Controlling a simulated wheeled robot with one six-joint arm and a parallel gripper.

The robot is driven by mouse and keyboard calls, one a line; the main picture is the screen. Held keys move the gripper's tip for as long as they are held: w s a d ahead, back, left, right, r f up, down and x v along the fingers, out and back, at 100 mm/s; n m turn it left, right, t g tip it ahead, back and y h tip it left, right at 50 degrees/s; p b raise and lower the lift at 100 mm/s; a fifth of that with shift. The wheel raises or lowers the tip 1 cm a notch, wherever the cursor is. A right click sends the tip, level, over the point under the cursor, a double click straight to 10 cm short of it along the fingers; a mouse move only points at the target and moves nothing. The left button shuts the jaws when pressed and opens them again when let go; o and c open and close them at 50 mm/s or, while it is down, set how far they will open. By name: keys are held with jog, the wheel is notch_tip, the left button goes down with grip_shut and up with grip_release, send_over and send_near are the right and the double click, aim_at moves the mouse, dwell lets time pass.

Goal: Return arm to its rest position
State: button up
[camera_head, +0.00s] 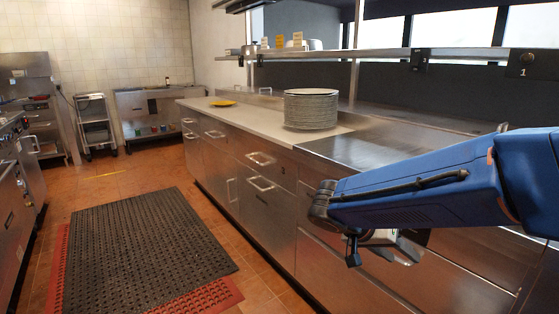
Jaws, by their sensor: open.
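My blue arm (425,190) reaches in from the right edge, in front of the steel counter. Its dark wrist joint (323,205) is at the left end, just off the drawer fronts in the picture. My gripper (354,258) shows only in part below the arm; one dark finger hangs down, and the rest is hidden behind the arm. No object shows in it.
The long counter (259,129) with drawers runs along the right. A plate stack (311,109) and a yellow item (222,103) stand on it. A steel shelf (380,54) hangs above. A black mat (146,241) lies on open floor. A cart (95,124) stands at the back.

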jog(key=s+f+n+t+y, duration=0.2)
jog(key=s+n+y, duration=0.5)
jog(key=s, duration=1)
jog(key=y, duration=0.2)
jog(key=shift+s+a+t+y, duration=0.25)
jog(key=shift+t+y, duration=0.05)
jog(key=shift+t, duration=0.1)
